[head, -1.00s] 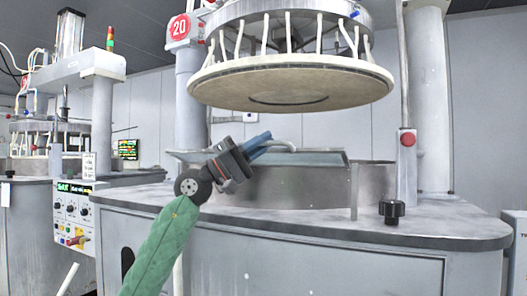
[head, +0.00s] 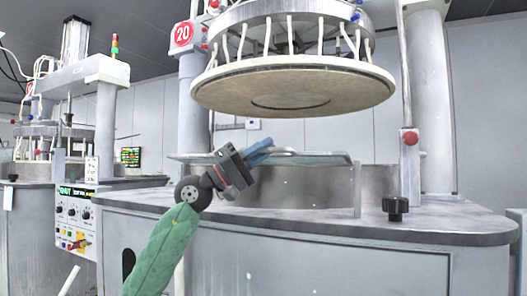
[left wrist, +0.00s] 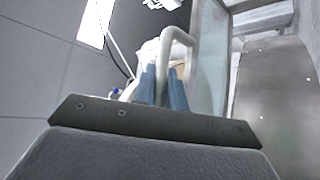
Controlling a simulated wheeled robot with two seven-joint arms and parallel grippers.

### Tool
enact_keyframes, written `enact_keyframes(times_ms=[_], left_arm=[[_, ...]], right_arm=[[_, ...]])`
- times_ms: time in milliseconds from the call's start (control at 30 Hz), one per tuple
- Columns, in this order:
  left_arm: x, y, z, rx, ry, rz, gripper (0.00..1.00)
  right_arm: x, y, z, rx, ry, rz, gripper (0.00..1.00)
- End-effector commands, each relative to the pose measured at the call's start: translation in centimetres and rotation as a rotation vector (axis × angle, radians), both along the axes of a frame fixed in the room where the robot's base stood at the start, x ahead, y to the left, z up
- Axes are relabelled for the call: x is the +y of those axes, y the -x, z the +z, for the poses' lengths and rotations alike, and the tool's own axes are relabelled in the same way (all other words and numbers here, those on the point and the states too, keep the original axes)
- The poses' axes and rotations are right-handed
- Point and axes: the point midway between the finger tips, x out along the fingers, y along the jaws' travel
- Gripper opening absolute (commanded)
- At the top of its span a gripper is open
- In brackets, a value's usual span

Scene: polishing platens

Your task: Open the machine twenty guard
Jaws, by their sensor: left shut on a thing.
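Machine twenty carries a red round 20 sign (head: 182,34). Its guard (head: 330,158) is a flat, pale panel with a metal rim, lying nearly level above the front of the curved steel basin wall (head: 300,187). A bent, light tubular handle (head: 288,151) is on the guard. My left gripper (head: 262,150) has its blue fingers shut on this handle. In the left wrist view the handle (left wrist: 177,33) rises between and beyond the blue fingers (left wrist: 162,88); the guard panel (left wrist: 208,60) is to its right. My right gripper is not in view.
A large round upper platen (head: 290,85) hangs above the guard. A black knob (head: 396,207) and a post with a red button (head: 410,138) stand at the right of the worktop (head: 450,222). Another machine with a control panel (head: 74,222) stands at the left.

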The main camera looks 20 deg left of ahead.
Motion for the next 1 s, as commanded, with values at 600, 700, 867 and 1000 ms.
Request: enact_keyframes(times_ms=[600, 700, 867, 1000], left_arm=[[0.6, 0.3, -0.3, -0.001, 0.001, 0.000, 0.34], [1.3, 0.7, -0.9, 0.001, 0.002, 0.001, 0.34], [2.8, 1.6, -2.0, 0.001, 0.002, 0.000, 0.34], [4.1, 2.4, -3.0, 0.001, 0.002, 0.001, 0.34]], right_arm=[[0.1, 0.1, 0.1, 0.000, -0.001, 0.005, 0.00], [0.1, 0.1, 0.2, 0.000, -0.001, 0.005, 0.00], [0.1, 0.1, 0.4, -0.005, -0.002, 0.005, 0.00], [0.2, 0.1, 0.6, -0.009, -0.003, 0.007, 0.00]])
